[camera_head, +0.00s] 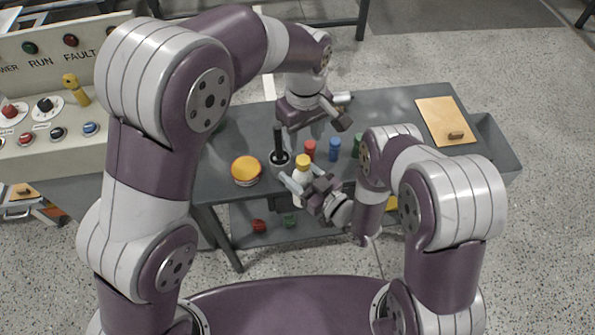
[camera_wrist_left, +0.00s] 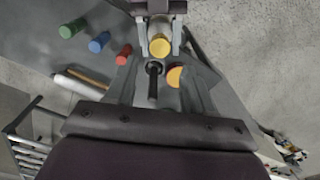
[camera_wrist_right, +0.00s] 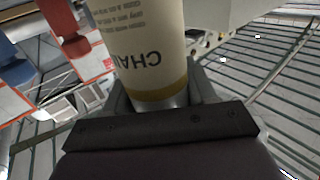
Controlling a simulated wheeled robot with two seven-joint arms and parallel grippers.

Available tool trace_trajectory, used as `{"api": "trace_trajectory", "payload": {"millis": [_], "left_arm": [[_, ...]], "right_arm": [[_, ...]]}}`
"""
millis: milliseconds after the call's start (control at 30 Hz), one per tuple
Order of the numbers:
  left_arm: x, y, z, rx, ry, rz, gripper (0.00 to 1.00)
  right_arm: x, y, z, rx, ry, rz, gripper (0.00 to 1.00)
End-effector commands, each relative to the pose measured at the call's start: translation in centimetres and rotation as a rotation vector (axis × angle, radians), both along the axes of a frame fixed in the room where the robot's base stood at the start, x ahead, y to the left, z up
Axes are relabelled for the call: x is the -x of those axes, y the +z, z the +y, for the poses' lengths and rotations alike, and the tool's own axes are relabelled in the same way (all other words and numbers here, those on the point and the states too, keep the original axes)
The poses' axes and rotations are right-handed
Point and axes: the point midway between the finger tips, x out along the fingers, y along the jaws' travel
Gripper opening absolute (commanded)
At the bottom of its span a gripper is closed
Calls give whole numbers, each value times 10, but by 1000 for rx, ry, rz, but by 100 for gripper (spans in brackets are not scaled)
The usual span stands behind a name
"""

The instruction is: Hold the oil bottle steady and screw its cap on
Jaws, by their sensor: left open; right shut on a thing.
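The oil bottle (camera_head: 301,174) is white and stands upright at the table's front edge, with a yellow cap (camera_head: 303,160) at its top; I cannot tell how tightly the cap sits. My right gripper (camera_head: 300,186) is shut on the bottle's body. In the right wrist view the bottle (camera_wrist_right: 143,45) fills the space between the fingers, with printed text and a yellow band. My left gripper (camera_head: 316,118) is open above and behind the bottle, apart from the cap. In the left wrist view the cap (camera_wrist_left: 160,46) lies ahead, near the line between the open fingers.
A black-handled tool stands in a round holder (camera_head: 279,160) close left of the bottle. A yellow-topped jar (camera_head: 246,170) is further left. Red (camera_head: 309,150), blue (camera_head: 334,149) and green (camera_head: 358,146) items stand behind right. A wooden board (camera_head: 445,118) lies at the table's right.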

Motion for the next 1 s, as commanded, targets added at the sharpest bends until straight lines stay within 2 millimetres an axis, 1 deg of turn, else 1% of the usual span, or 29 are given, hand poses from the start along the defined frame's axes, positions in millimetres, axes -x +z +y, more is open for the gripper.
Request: {"api": "trace_trajectory", "payload": {"millis": [67, 300, 400, 500, 633, 867, 900, 967, 1000], "left_arm": [[0, -8, 0, 0, 0, 1, 53], [1, -48, 1, -2, -1, 3, 53], [0, -62, 1, -1, -1, 2, 53], [0, -71, 1, -1, -1, 2, 53], [0, -77, 0, 0, -1, 0, 53], [0, -77, 0, 0, -1, 0, 53], [0, -77, 0, 0, -1, 0, 46], [0, -77, 0, 0, -1, 0, 27], [0, -77, 0, 0, -1, 0, 14]], "right_arm": [[0, 0, 0, -1, 0, -1, 0], [0, 0, 0, -1, 0, -1, 0], [0, 0, 0, -1, 0, -1, 0], [0, 0, 0, -1, 0, -1, 0], [0, 0, 0, -1, 0, -1, 0], [0, 0, 0, -1, 0, -1, 0], [0, 0, 0, -1, 0, -1, 0], [0, 0, 0, -1, 0, -1, 0], [0, 0, 0, -1, 0, -1, 0]]}}
